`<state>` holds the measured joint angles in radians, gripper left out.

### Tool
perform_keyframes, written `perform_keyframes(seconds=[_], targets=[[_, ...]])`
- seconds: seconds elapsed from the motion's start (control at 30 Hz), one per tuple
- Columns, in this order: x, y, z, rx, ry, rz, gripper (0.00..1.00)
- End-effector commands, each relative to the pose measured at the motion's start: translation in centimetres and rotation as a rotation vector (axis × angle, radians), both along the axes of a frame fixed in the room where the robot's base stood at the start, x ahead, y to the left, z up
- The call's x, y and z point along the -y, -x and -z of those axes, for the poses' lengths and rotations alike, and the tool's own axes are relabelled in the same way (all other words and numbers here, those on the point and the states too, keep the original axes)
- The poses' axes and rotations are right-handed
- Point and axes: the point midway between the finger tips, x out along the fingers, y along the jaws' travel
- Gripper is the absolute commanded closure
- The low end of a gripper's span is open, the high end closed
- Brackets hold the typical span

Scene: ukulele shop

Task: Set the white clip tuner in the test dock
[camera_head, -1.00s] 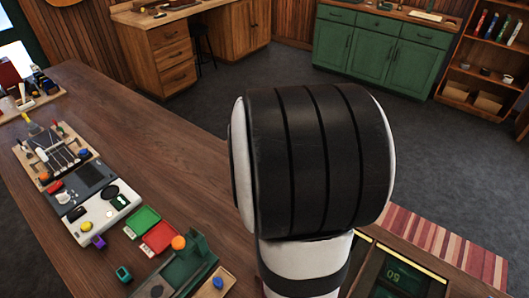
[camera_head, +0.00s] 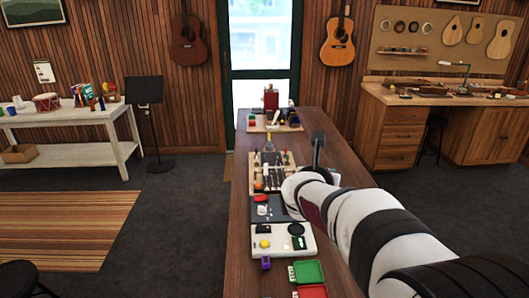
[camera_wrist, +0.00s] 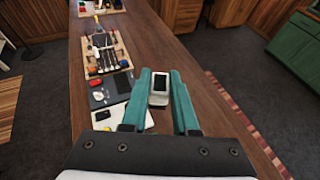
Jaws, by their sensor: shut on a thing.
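In the wrist view my gripper (camera_wrist: 161,76) has its two teal fingers shut on a white clip tuner (camera_wrist: 159,99) with a dark screen. The tuner is held above bare wood, right of the tool board. In the head view my white and black arm reaches in from the lower right and its wrist is over the bench; the fingers and the tuner cannot be made out there. I cannot pick out the test dock for certain in either view now.
The long wooden bench (camera_head: 338,205) carries a tool board (camera_head: 287,187), a dark mat, a white panel (camera_head: 258,251) with small parts, and a green tray (camera_head: 308,271) beside a red tray (camera_head: 312,292). A purple item (camera_head: 265,263) stands near the panel. The bench's right strip is mostly clear.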

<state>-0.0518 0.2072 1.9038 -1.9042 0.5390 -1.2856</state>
Motion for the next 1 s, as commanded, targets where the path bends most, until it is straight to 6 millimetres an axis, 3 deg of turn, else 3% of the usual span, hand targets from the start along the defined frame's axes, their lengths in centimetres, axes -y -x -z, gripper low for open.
perform_keyframes(seconds=[0.1,0.3,0.43,0.57,0.67,0.9,1.0], targets=[[1.6,-3.2,3.5,-0.008,0.002,0.0,1.0],[5.1,-7.2,10.9,-0.009,0.0,-0.008,1.0],[6.9,-8.7,15.9,-0.008,-0.001,-0.027,1.0],[7.6,-9.3,18.8,-0.003,-0.001,-0.043,1.0],[6.6,-10.2,20.3,0.001,-0.002,-0.053,1.0],[0.6,-14.4,24.8,0.003,-0.002,-0.055,1.0],[-1.0,-15.5,25.9,0.004,-0.002,-0.053,1.0]])
